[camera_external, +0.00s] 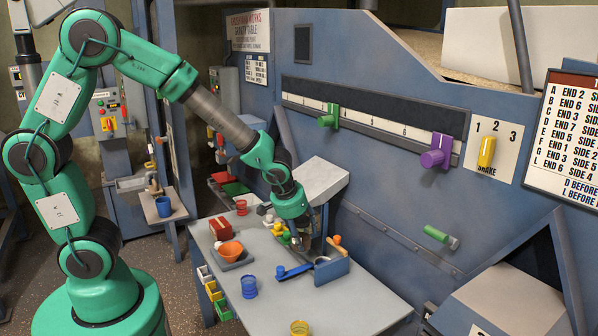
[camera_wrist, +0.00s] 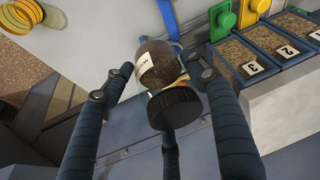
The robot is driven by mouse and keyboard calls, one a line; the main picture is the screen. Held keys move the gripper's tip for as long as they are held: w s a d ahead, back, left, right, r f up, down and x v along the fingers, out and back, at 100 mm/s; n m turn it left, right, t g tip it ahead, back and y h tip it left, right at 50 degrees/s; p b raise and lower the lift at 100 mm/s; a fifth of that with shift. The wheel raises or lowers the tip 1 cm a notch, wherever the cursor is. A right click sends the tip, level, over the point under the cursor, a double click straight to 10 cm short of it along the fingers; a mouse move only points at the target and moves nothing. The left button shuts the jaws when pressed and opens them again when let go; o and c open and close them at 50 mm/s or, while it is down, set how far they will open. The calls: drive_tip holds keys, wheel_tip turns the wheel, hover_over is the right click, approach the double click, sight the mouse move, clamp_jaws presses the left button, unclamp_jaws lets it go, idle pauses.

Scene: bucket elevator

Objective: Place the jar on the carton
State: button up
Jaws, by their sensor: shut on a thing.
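The jar (camera_wrist: 163,68) is clear with brown contents, a white label and a black lid. It lies tilted between my fingers in the wrist view, with the lid toward the camera. My gripper (camera_wrist: 160,80) is shut on it, with a finger on each side. In the external view my gripper (camera_external: 303,242) points down over the back right part of the table, and the jar is hard to make out there. A small red box (camera_external: 220,227), which looks like the carton, stands at the table's back left, well left of my gripper. It is not visible in the wrist view.
A blue cup (camera_external: 249,286) and a yellow cup (camera_external: 299,328) stand near the front. A blue-grey holder (camera_external: 331,271) is close to my gripper. The table's (camera_external: 345,308) front right is clear.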

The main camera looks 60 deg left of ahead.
drive_tip(key=s+a+n+y, duration=0.1)
drive_tip(key=s+a+n, duration=0.2)
drive_tip(key=a, duration=1)
drive_tip(key=shift+s+r+g, duration=0.15)
drive_tip(key=shift+s+g, duration=0.15)
drive_tip(key=s+a+n, duration=0.1)
drive_tip(key=s+a, duration=0.1)
drive_tip(key=a, duration=0.2)
drive_tip(key=s+a+n, duration=0.1)
drive_tip(key=s+a, duration=0.2)
drive_tip(key=a, duration=0.1)
drive_tip(key=s+a+n+g+y+p, duration=0.1)
drive_tip(key=s+a+n, duration=0.1)
drive_tip(key=a, duration=0.2)
drive_tip(key=shift+s+a, duration=0.25)
drive_tip(key=shift+s, duration=0.05)
drive_tip(key=s+a+n+g, duration=0.2)
drive_tip(key=s+a+n, duration=0.3)
drive_tip(key=s+a, duration=0.7)
drive_tip(key=shift+y, duration=0.4)
drive_tip(key=shift+s+d+f, duration=0.1)
drive_tip(key=shift+s+f, duration=0.1)
drive_tip(key=shift+f, duration=0.75)
drive_tip(key=shift+s+d+f, duration=0.1)
drive_tip(key=shift+s+f, duration=0.15)
drive_tip(key=shift+f, duration=0.7)
drive_tip(key=shift+s+d+f, duration=0.1)
drive_tip(key=shift+s+f, duration=0.1)
drive_tip(key=shift+f, duration=0.75)
